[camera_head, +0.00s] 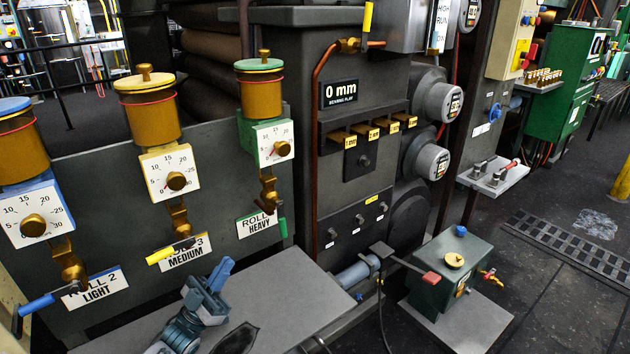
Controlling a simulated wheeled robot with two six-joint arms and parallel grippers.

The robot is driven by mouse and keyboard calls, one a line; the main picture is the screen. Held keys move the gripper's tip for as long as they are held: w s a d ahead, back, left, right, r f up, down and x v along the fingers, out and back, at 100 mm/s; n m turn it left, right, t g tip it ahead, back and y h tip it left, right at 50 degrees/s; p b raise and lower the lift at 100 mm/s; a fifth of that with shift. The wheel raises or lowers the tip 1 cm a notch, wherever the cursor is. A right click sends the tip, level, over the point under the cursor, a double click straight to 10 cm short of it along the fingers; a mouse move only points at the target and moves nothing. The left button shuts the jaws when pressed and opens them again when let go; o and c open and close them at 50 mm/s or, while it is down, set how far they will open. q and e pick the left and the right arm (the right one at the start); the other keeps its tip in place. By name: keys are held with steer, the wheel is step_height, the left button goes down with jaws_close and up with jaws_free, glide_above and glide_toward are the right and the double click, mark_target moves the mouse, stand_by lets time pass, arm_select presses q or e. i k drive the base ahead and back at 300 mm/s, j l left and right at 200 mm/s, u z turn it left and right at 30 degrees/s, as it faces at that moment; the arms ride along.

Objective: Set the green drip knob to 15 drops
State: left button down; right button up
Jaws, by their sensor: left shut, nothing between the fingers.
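The green drip unit has a green lid (259,65) over an amber oil cup (261,95). Below it is a white dial in a green frame (265,134) with a round brass knob (283,149). The dial is marked from 0 to 30; its pointer is too small to read surely. A brass valve (268,190) with a green-tipped lever (283,228) hangs under it, beside the ROLL HEAVY label (256,226). My left gripper (222,272) is shut and empty, low in front of the panel, below and left of the green dial, touching nothing I can see.
A yellow unit with its dial knob (176,181) and a blue unit with its dial knob (33,225) stand to the left. Their yellow lever (160,256) and blue lever (37,304) stick out. A grey plate (290,290) lies below the panel.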

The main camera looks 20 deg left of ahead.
mark_target(282, 148)
steer(key=k+l, duration=0.8)
steer(key=l, duration=0.15)
